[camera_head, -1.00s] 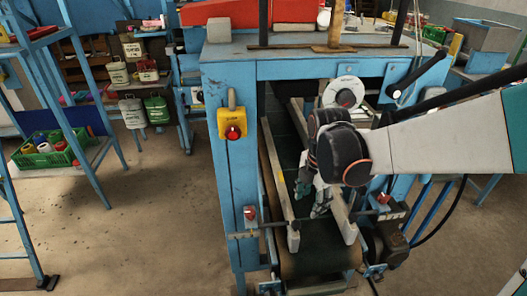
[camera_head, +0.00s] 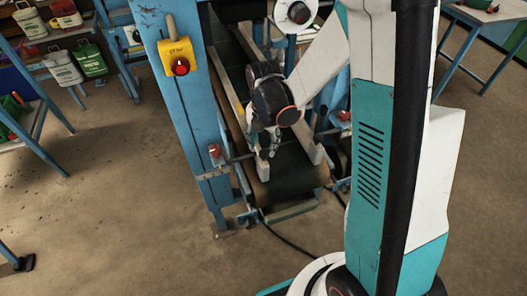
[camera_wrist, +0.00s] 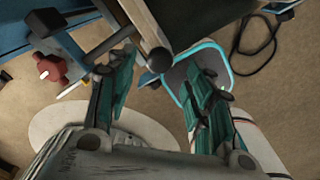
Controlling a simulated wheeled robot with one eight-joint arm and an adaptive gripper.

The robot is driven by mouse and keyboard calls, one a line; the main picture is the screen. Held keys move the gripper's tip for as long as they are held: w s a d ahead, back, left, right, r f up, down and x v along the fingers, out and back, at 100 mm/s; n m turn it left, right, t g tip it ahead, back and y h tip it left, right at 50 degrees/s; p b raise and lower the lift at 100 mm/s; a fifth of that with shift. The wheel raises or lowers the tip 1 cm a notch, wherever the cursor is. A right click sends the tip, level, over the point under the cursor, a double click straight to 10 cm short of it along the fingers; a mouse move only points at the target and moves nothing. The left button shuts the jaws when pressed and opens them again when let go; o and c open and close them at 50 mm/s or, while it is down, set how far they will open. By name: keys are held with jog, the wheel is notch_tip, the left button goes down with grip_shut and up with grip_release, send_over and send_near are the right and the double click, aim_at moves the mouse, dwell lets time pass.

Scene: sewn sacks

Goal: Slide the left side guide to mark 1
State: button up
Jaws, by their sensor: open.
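The left side guide (camera_head: 232,100) is a pale bar along the left side of the dark belt. Its near end hangs by a thin rod from a red knob (camera_head: 214,151) on the machine's left post. My gripper (camera_head: 264,143) is beside this near end and partly hides it. In the wrist view my gripper (camera_wrist: 162,68) is open, its teal fingers apart. The guide's end (camera_wrist: 146,22) shows ahead, roughly between the fingertips; contact cannot be told. The red knob (camera_wrist: 50,68) lies left of the fingers, with a pale pointer below it. No mark number is readable.
The right side guide (camera_head: 315,148) runs parallel on the belt's other side. A yellow switch box (camera_head: 178,58) with a red button sits on the blue post (camera_head: 172,90). Open floor (camera_head: 120,180) lies left of the machine.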

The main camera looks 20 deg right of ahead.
aim_at(264, 152)
jog(key=shift+f+b, duration=0.35)
jog(key=shift+f, duration=1.5)
grip_shut()
